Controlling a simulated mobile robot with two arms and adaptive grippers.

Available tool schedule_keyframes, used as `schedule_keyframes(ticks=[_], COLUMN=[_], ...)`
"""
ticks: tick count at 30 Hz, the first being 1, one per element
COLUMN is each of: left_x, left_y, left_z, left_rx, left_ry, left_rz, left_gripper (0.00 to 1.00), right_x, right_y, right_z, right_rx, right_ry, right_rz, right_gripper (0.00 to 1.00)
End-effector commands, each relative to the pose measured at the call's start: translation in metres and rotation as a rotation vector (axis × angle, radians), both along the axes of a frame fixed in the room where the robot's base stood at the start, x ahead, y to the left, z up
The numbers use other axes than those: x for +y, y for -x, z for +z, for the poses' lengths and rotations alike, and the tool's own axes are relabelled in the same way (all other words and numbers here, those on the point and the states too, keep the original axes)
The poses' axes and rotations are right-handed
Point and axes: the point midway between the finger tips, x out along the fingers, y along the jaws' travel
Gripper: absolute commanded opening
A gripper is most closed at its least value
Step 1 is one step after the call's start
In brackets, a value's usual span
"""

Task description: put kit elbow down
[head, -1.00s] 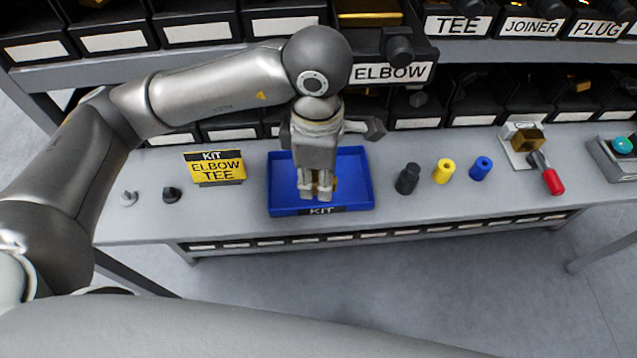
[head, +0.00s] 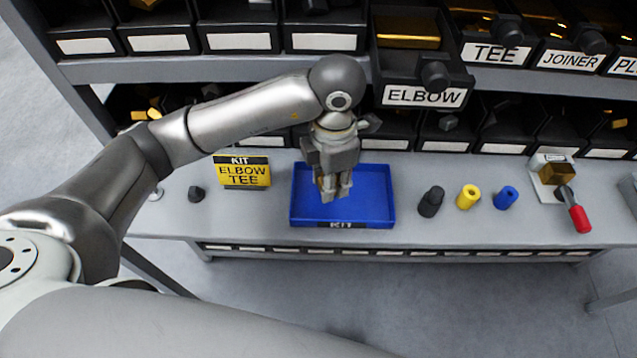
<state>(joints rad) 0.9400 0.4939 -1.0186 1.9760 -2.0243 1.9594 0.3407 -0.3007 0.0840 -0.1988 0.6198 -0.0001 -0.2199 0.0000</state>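The blue kit tray (head: 376,208) lies on the bench with a KIT label on its front. My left gripper (head: 336,193) points down over the left half of the tray, its two fingers close together. A small gold-brown patch shows beside the fingers, perhaps the elbow; the fingers hide most of it, and I cannot tell whether it is gripped or resting in the tray. The elbow bin (head: 425,97), labelled ELBOW, sticks out of the shelf behind and holds a gold piece (head: 408,32). My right gripper is not in view.
A yellow kit sign (head: 243,172) reading ELBOW TEE stands left of the tray. Right of it stand black (head: 431,202), yellow (head: 468,197) and blue (head: 506,198) cylinders, then a red-handled fixture (head: 578,215). Shelf bins line the back.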

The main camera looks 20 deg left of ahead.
Motion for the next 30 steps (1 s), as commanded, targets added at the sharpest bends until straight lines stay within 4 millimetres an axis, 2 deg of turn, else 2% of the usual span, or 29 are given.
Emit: schedule_keyframes(ticks=[3, 7, 15, 21, 30], left_x=[0.016, 0.027, 0.04, 0.038, 0.037], left_y=[-0.01, -0.019, -0.029, -0.028, -0.029], left_z=[-0.022, -0.039, -0.06, -0.084, -0.089], left_rx=[0.004, 0.002, 0.002, 0.001, -0.002], left_ry=[-0.002, 0.0, -0.001, 0.002, 0.002], left_rz=[0.003, 0.001, 0.001, -0.002, -0.003], left_gripper=[0.01, 0.01, 0.01, 0.01, 0.01], right_x=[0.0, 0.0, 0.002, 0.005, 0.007], right_y=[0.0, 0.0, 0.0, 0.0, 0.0], right_z=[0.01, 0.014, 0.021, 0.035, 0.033], right_rx=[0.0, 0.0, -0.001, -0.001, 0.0], right_ry=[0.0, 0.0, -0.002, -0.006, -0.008], right_rz=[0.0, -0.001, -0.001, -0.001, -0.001], right_gripper=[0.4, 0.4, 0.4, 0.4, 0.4])
